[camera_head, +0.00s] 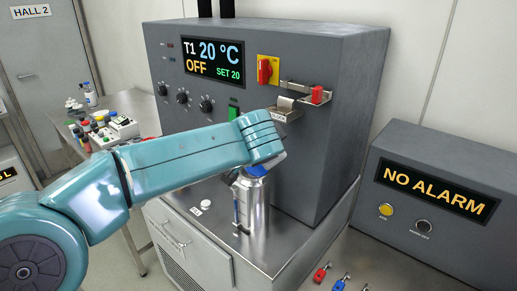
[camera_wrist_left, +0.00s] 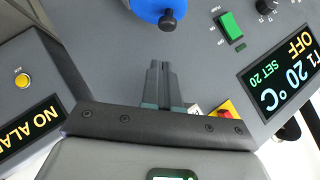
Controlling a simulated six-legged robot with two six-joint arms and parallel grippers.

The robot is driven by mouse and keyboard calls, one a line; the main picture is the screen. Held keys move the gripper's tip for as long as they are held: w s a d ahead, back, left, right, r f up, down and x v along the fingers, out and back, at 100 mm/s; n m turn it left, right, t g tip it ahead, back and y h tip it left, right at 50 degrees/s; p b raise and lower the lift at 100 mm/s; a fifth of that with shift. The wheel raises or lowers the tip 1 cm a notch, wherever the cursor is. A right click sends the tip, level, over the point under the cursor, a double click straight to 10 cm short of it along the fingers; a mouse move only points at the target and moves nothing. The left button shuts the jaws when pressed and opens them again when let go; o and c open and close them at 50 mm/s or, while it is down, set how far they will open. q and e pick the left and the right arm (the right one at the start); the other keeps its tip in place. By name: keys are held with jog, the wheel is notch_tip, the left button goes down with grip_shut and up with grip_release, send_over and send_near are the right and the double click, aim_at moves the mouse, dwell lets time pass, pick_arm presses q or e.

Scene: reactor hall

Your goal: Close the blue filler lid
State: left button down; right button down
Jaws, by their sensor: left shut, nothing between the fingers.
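The blue filler lid (camera_head: 257,170) shows as a small blue patch at the top of the steel vessel (camera_head: 253,205), just below my left wrist. My arm hides most of it, and I cannot tell its angle. In the left wrist view the blue lid (camera_wrist_left: 150,8) is a rounded blue shape with a dark knob (camera_wrist_left: 167,20), cut off by the top edge. My left gripper (camera_wrist_left: 158,66) is shut and empty, its fingertips pointing toward the lid with a gap in the picture. In the head view my arm hides its fingers. My right gripper is in neither view.
The grey cabinet with the T1 display (camera_head: 213,58) stands close behind the vessel. A red-handled latch (camera_head: 318,95) juts from it at right. A NO ALARM box (camera_head: 440,190) stands further right. A side table (camera_head: 130,104) with small items is at left.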

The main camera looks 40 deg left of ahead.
pick_arm(q)
jog(key=a+f, duration=0.1)
jog(key=f, duration=0.1)
jog(key=w+a+f, duration=0.1)
jog(key=a, duration=0.1)
jog(key=shift+a+f, duration=0.25)
jog(key=shift+f, duration=0.15)
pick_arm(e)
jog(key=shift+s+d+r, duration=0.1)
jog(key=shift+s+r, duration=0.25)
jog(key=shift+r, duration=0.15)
pick_arm(q)
jog(key=shift+w+p, duration=0.15)
jog(key=shift+p, duration=0.2)
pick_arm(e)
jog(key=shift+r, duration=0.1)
